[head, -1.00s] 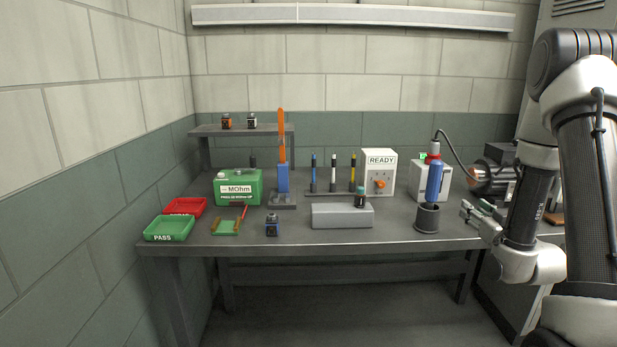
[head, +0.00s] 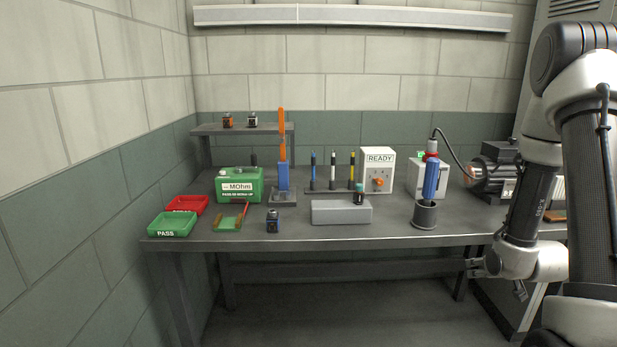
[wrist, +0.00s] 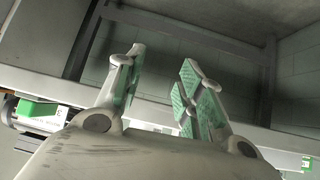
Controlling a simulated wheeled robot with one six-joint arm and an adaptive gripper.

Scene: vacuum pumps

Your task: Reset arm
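My gripper (head: 472,268) is at the right of the head view, low in front of the bench (head: 390,242) and below its top's front edge. Its fingers point left. In the wrist view its two fingers (wrist: 162,62) with green pads stand apart, and nothing is held between them. The wrist view looks toward the underside and frame of a bench, with wall tiles behind.
On the bench are a blue driver (head: 431,180) in a dark holder (head: 425,215), a grey block (head: 341,212), a READY box (head: 377,172), a motor (head: 494,172), a green MOhm meter (head: 239,184), a red tray (head: 187,203) and a green PASS tray (head: 172,225). The floor ahead is clear.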

